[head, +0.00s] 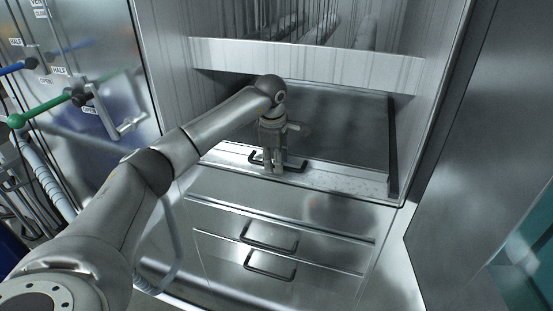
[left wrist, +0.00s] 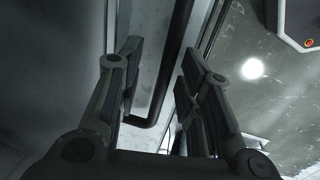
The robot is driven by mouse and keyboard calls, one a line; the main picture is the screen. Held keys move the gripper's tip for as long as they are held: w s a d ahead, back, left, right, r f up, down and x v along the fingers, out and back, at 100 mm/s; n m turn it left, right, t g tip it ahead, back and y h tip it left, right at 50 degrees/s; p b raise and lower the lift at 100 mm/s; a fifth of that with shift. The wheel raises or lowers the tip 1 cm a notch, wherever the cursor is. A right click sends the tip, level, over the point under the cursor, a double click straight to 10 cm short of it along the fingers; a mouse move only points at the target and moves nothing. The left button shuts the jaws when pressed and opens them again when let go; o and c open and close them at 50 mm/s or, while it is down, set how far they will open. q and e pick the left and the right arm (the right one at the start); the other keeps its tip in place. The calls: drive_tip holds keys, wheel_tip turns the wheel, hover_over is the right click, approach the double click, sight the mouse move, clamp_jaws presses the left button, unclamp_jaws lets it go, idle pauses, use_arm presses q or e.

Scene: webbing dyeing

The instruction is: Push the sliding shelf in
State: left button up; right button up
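The sliding shelf (head: 345,181) is a low grey metal shelf in the lower opening of a steel cabinet. A black bar handle (head: 294,169) is at its front. My left arm reaches in from the left, and my left gripper (head: 275,170) points down at this handle, hiding its middle. In the left wrist view my left gripper's fingers (left wrist: 160,60) stand apart, with a black bar (left wrist: 178,50) showing in the gap between them. I cannot tell whether the fingers touch the bar. My right gripper is not in view.
Two drawer fronts with black handles (head: 270,238) (head: 269,266) are below the shelf. A metal crossbar (head: 310,62) spans the cabinet above it. The cabinet's side wall (head: 430,110) bounds the right. Levers, one green-tipped (head: 42,110), stick out at left.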

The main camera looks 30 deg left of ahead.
use_arm(q)
wheel_tip(320, 180, up, 12)
drive_tip(key=s, duration=0.2)
drive_tip(key=shift+d+f, duration=0.15)
drive_tip(key=shift+d, duration=0.1)
idle(0.4)
